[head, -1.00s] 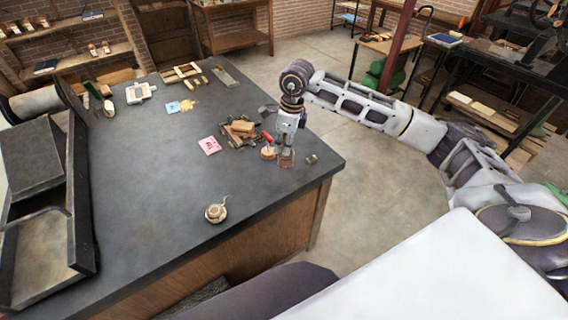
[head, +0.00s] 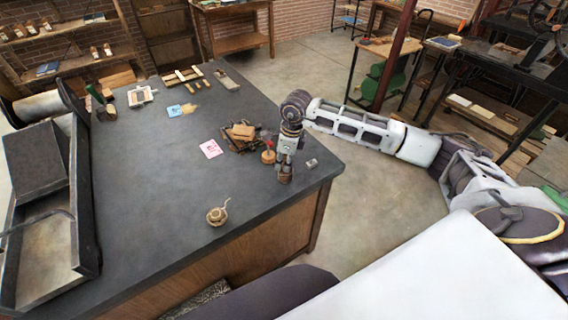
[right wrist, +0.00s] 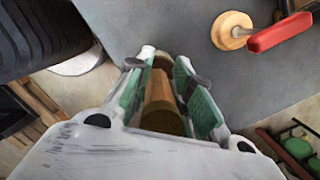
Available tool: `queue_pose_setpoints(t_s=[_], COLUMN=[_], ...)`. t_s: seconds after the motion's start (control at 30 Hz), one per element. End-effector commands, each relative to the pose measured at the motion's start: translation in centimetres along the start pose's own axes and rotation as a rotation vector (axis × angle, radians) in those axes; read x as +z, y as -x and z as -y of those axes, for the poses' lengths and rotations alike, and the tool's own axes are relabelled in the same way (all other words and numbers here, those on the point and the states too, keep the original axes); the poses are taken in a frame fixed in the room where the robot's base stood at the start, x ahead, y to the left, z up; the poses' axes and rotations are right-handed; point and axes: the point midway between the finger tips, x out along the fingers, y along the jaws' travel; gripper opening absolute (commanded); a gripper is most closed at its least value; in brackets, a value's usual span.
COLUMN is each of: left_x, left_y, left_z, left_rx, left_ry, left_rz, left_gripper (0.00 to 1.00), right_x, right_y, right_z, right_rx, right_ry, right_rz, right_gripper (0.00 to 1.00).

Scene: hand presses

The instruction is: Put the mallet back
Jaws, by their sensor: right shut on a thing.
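My right gripper (head: 285,172) is at the near right part of the dark table, close to its right edge. It is shut on a brown wooden thing, which looks like the mallet (head: 285,179). In the right wrist view the mallet (right wrist: 163,105) is a round wooden piece between the green-padded fingers (right wrist: 165,90). Its far end is partly hidden, and I cannot tell whether it touches the table. My left gripper is not in view.
A round wooden piece (head: 268,157) with a red-handled tool (right wrist: 280,33) is just beside the gripper. A wooden block pile (head: 240,133), pink card (head: 211,149), small grey block (head: 311,163) and twine ball (head: 217,216) lie on the table (head: 150,200). The table's middle is clear.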

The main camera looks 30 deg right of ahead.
Motion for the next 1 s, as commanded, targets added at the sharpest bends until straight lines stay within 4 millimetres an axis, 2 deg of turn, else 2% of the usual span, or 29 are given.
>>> queue_pose_setpoints(t_s=[0.2, 0.63, 0.67, 0.8, 1.0], left_x=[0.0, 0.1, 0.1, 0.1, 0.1], left_y=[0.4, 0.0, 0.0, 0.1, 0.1], left_z=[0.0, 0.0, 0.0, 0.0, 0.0], left_rx=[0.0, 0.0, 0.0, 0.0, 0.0], left_ry=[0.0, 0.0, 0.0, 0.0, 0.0], left_rz=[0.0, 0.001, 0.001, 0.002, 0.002], left_gripper=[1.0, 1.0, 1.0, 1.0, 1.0], right_x=[-0.2, -0.2, -0.3, -0.3, -0.3], right_y=[-1.3, -1.7, -1.7, -1.6, -1.6], right_z=[0.0, 0.0, 0.0, 0.0, 0.0], right_rx=[-0.001, -0.001, 0.0, 0.0, 0.0], right_ry=[-0.001, 0.0, 0.0, 0.0, 0.0], right_rz=[0.001, 0.001, -0.001, -0.001, -0.001], right_gripper=[0.0, 0.0, 0.24, 0.42, 0.43])
